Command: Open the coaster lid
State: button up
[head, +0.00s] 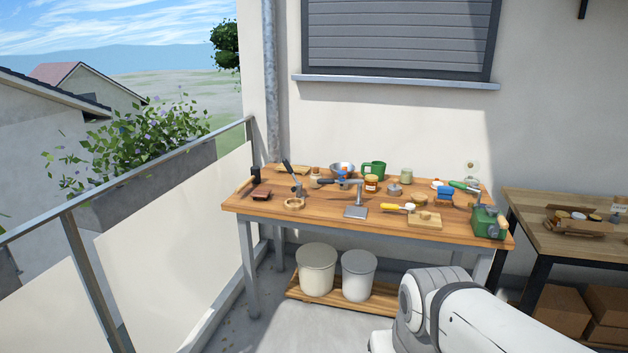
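I cannot tell for sure which thing is the coaster lid; the items on the wooden workbench (330,218) are small from here. A flat square wooden piece with a small knob (425,218) lies near the front right of the bench. A round, light wooden piece (295,204) lies at the front left, at the foot of a lever device (296,180). A low round wooden item (419,199) sits further back, right of the middle. My gripper is not in view. Part of my white arm shows at the lower right, in front of the bench.
A green box-like device (487,222) stands at the bench's right end, and a metal stand (356,198) in the middle. Two white buckets (316,270) (358,275) stand on a low shelf below. A railing (160,170) runs on the left; a second table (570,230) is right.

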aim_at(394, 187)
jog(key=z, duration=0.2)
jog(key=i, duration=1.6)
jog(key=z, duration=0.25)
jog(key=i, duration=1)
jog(key=z, duration=0.2)
